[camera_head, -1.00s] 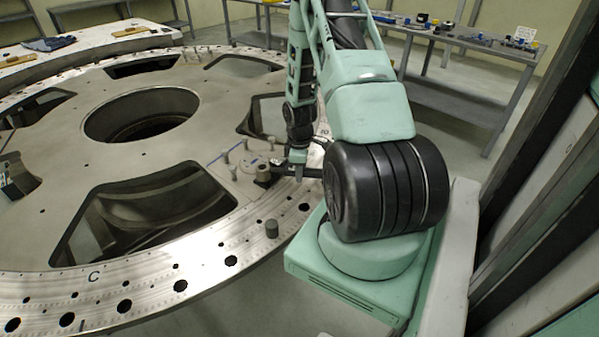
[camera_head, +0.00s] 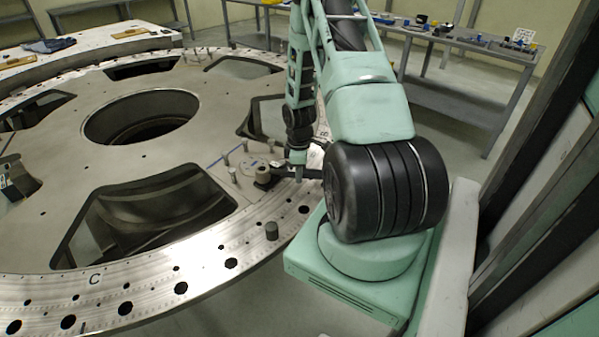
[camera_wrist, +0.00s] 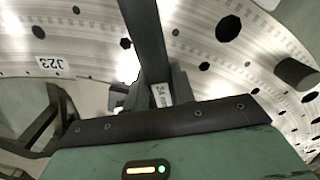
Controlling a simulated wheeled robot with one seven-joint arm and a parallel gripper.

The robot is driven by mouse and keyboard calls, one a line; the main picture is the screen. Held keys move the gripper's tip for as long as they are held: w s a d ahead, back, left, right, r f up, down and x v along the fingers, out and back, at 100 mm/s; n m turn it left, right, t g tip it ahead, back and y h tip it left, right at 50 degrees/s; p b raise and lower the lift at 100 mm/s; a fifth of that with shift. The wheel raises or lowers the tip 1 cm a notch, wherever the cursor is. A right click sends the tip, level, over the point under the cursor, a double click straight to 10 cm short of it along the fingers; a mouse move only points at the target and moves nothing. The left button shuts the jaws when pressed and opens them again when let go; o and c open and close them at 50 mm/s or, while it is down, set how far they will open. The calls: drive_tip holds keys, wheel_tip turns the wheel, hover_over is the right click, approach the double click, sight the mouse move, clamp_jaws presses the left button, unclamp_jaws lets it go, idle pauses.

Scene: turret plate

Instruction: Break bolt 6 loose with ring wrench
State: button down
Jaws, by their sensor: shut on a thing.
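In the head view my gripper (camera_head: 299,172) is low over the plate's right side. The wrench's far end is at a short dark cylindrical bolt head (camera_head: 263,181); whether the ring is fully seated around it is too small to tell. The ring end is outside the wrist view. I cannot read which bolt is number 6.
The big round turret plate (camera_head: 60,222) has large openings and a rim of holes. Several upright pegs (camera_head: 232,175) stand near the bolt. A dark cylinder (camera_head: 271,230) stands on the rim, also in the wrist view (camera_wrist: 297,73). A tool-covered bench (camera_head: 450,85) is behind.

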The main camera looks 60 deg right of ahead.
drive_tip(key=shift+r+p, duration=1)
drive_tip(key=shift+r, duration=0.4)
wheel_tip(320, 180, up, 4)
drive_tip(key=p, duration=0.3)
drive_tip(key=shift+f, duration=0.3)
